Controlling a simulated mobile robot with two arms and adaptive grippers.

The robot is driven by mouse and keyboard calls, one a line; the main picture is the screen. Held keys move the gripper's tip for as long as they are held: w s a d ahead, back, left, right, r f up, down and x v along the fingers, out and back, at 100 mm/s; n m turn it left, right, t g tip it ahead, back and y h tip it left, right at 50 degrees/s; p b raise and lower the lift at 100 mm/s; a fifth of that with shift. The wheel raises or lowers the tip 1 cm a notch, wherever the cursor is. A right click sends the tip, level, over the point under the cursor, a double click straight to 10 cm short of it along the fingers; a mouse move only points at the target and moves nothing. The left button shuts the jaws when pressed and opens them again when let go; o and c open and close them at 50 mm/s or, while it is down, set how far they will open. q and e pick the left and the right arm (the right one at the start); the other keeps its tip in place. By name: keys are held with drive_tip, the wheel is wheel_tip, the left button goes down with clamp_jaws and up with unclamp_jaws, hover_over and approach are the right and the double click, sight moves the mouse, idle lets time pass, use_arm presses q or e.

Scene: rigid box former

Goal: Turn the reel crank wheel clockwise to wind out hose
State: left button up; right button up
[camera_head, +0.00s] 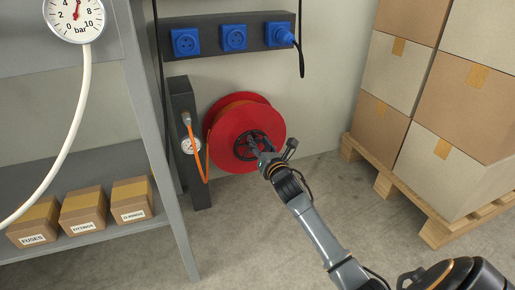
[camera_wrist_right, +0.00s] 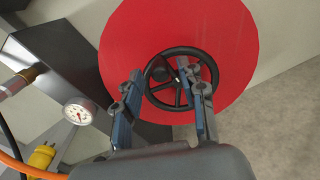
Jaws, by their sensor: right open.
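The red hose reel (camera_head: 228,128) is mounted low at the wall, with orange hose wound on it. Its black crank wheel (camera_head: 242,142) sits at the centre of the red disc. In the right wrist view the crank wheel (camera_wrist_right: 160,98) shows as a spoked ring. My right gripper (camera_wrist_right: 162,90) is open, its two fingers on either side of part of the wheel. The right finger overlaps the wheel's right rim; I cannot tell if it touches. In the head view the right gripper (camera_head: 262,152) reaches the wheel from the lower right. My left gripper is not in view.
A dark post (camera_head: 188,140) with a gauge (camera_head: 191,145) and orange hose stands left of the reel. A grey shelf (camera_head: 150,120) with labelled boxes (camera_head: 83,211) is at left. Stacked cartons (camera_head: 450,115) on a pallet (camera_head: 437,234) stand at right. Blue sockets (camera_head: 233,37) are above.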

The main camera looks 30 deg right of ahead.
drive_tip(key=shift+x, duration=0.85)
clamp_jaws()
